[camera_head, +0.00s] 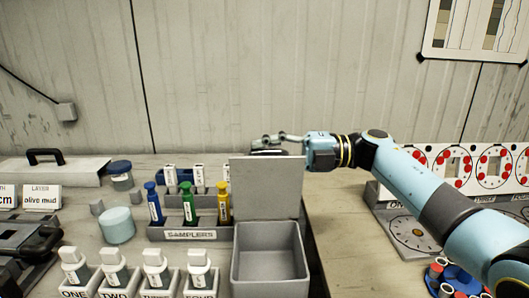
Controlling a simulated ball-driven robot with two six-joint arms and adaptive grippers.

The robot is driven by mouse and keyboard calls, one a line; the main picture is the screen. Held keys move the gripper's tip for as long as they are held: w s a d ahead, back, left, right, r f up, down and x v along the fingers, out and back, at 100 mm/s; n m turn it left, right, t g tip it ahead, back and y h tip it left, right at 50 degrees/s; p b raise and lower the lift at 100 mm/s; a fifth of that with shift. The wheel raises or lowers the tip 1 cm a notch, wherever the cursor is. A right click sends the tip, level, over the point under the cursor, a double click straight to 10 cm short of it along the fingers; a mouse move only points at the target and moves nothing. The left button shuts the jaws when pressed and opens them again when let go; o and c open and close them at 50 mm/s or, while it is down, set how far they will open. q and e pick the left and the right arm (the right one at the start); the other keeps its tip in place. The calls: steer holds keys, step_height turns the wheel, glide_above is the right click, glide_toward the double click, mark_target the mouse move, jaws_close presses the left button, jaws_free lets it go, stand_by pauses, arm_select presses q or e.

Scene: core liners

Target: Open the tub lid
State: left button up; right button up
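The tub (270,268) is a grey open-topped box at the bottom centre, and its inside is visible and empty. Its flat grey lid (267,186) stands upright at the tub's back edge, so the tub is open. My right gripper (267,145) is at the top edge of the lid, its arm reaching in from the right. The lid's top edge hides the lower part of the fingers, so I cannot tell whether they touch or grip the lid. My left gripper does not show.
Left of the tub is a SAMPLERS rack (190,235) with blue, green and yellow bottles. Labelled white-capped bottles (155,262) stand in front of it. A pale round jar (117,225) stands further left. A dial board (415,235) and a blue holder (455,283) are on the right.

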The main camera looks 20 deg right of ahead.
steer(key=o, duration=0.3)
steer(key=shift+s+f, duration=0.1)
steer(key=shift+f, duration=0.05)
steer(key=shift+d, duration=0.1)
steer(key=v, duration=1.2)
